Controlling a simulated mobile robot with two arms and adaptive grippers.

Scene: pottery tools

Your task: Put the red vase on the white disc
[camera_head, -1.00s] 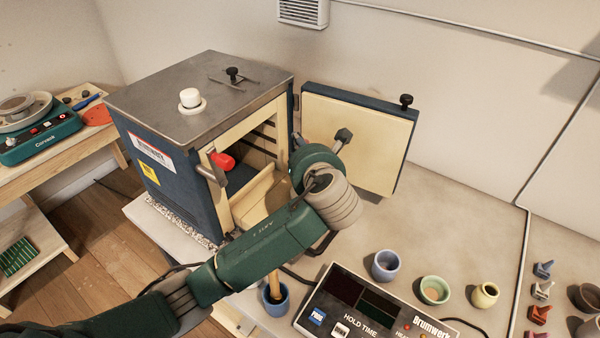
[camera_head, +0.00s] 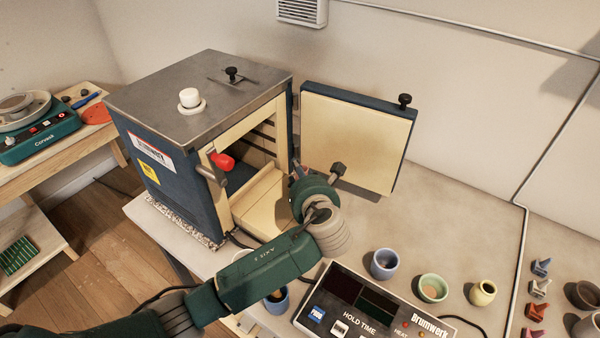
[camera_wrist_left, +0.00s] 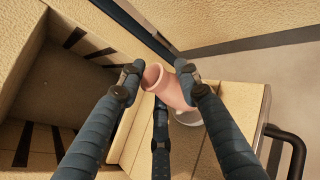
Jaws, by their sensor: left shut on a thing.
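A pinkish-red vase (camera_wrist_left: 172,88) is between the fingers of my left gripper (camera_wrist_left: 160,78) in the left wrist view. The gripper is shut on it. The vase is tilted, with its open mouth toward the upper left. A pale, whitish round piece (camera_wrist_left: 190,117) shows at the vase's lower end; I cannot tell whether it is a disc or whether they touch. My right gripper is in neither view.
The blue kiln (camera_head: 172,165) stands open, with a cream ledge (camera_head: 262,200) at its mouth and its door (camera_head: 355,135) swung right. A controller (camera_head: 365,310) and several small pots, including a blue one (camera_head: 384,264), are on the table at front right. Clear table lies right of the door.

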